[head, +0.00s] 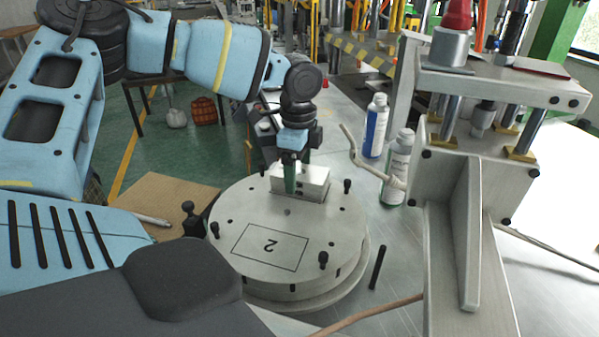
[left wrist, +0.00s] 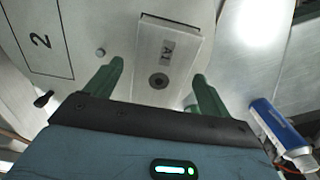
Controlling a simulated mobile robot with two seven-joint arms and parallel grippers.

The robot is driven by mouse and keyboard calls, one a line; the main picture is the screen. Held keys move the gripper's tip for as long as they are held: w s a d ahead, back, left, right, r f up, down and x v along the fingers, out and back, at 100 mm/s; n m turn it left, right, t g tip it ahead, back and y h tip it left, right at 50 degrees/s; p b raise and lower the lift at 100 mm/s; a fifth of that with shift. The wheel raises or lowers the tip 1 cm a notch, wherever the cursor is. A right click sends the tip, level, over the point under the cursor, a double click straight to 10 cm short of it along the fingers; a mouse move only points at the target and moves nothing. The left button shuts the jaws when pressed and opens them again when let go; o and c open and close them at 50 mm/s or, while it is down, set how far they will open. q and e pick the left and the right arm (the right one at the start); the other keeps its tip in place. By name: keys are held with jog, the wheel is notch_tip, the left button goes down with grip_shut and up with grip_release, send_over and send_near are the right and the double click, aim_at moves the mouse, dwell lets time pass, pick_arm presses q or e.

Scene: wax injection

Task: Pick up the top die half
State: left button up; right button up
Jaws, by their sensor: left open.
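The die half is a pale metal block (head: 316,181) at the back of the round plate (head: 225,222), which is marked 2. It also shows in the left wrist view (left wrist: 178,62), with a small label and a dark round hole on its top. Only one block shows, so I cannot tell a lower half apart. My left gripper (head: 291,184) points down at the block's left part. In the left wrist view its green fingers (left wrist: 157,72) are open, one on each side of the block's near end, with gaps between. I cannot tell whether the fingertips are below the block's top. My right gripper is not in view.
Black knobs (head: 323,259) stand up around the plate's rim. A blue-and-white bottle (head: 375,126) and a white-grey bottle (head: 397,168) stand behind right. A tall metal press (head: 455,200) fills the right side. A black rod (head: 377,267) lies right of the plate.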

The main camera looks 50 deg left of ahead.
pick_arm(q)
jog(key=c, duration=1.2)
jog(key=shift+c, duration=0.2)
jog(key=shift+r, duration=0.1)
